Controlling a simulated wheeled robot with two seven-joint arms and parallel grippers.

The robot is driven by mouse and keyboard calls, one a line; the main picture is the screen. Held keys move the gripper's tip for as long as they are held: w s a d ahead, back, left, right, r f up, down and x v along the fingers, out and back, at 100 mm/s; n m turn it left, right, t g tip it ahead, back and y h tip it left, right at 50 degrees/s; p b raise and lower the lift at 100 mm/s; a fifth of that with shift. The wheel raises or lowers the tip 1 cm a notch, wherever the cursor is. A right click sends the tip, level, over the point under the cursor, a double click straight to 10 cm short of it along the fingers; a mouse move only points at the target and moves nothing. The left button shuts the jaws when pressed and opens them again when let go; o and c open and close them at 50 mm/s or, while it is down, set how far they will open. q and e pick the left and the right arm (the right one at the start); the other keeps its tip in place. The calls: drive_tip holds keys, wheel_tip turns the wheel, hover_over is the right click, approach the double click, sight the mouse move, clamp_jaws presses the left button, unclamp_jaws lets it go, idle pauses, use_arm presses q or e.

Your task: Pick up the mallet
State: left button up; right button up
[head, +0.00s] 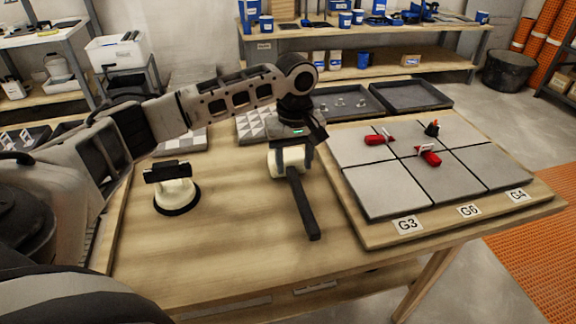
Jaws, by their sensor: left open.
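The mallet (304,205) lies on the wooden table, its dark handle pointing toward the front edge. Its pale cylindrical head (287,161) is partly hidden by my left gripper (291,153). The left gripper points down, directly at the mallet head, with its fingers open about the head. One dark finger shows against the right part of the head; whether it touches cannot be told. My right gripper is out of view.
A suction lifter (176,192) stands left of the mallet. On the right, a board (368,236) holds grey tiles (383,190) with red levelling pieces (428,156). Dark trays (411,96) lie behind. The table front (235,235) is clear.

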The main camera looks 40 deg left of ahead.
sight(295, 179)
use_arm(q)
drive_tip(key=shift+d+f, duration=0.15)
drive_tip(key=shift+f, duration=2.55)
clamp_jaws()
